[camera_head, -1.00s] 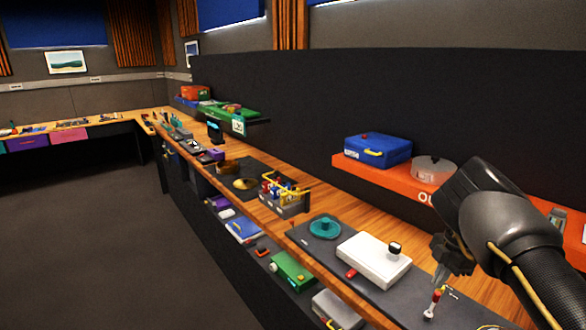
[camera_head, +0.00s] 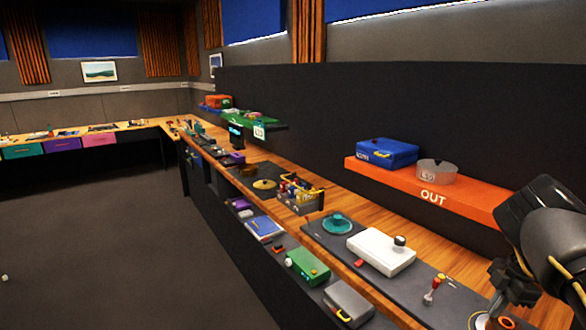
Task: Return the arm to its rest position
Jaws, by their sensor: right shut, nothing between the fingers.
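My right arm comes in at the right edge, over the near end of the bench. Its right gripper (camera_head: 494,306) is low in the frame, shut, with no object seen in it. An orange ring (camera_head: 506,322) shows beside the fingers at the bottom edge. My left gripper is out of view.
An orange shelf marked OUT (camera_head: 470,204) carries a blue case (camera_head: 387,153) and a round grey tin (camera_head: 437,172), close behind my arm. A teal disc (camera_head: 338,224) lies on the mat. Lower shelves hold a green box (camera_head: 308,266) and a grey box (camera_head: 348,304).

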